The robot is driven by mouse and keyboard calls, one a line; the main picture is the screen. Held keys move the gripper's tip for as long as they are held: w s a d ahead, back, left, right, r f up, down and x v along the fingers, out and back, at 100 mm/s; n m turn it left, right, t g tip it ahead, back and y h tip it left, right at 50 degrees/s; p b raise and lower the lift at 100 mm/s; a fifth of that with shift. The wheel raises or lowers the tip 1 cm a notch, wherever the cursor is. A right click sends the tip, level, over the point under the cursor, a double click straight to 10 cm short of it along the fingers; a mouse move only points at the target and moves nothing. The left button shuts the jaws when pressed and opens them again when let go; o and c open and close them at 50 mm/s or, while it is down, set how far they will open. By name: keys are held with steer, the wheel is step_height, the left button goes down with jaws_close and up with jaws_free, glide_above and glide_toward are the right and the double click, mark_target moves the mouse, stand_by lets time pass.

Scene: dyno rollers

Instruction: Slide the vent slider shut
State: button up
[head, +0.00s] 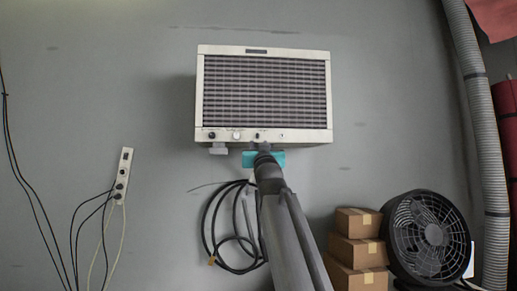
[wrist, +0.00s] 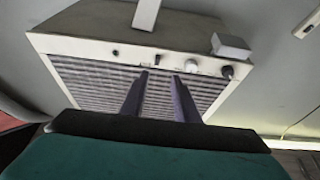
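The pale wall vent unit (head: 202,90) has a dark slatted grille and a control strip along its lower edge. A small dark tab (head: 257,136), apparently the vent slider, sits on that strip, right of a white knob. In the wrist view, where the unit appears upside down, the tab (wrist: 158,59) shows between and just beyond my two dark fingertips. My gripper (wrist: 162,76) is open, with a clear gap between the fingers and nothing held. In the head view my gripper (head: 263,147) is just below the strip, partly hidden by my arm. I cannot tell whether it touches the unit.
A dark knob (head: 212,135) and the white knob (head: 236,135) sit left of the tab. A pale block (head: 219,149) juts below the unit. Black cables hang below. Cardboard boxes (head: 357,253) and a black fan (head: 432,237) stand at lower right.

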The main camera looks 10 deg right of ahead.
steer(key=shift+b+v, duration=0.45)
steer(key=shift+v, duration=1.25)
steer(key=shift+f, duration=0.1)
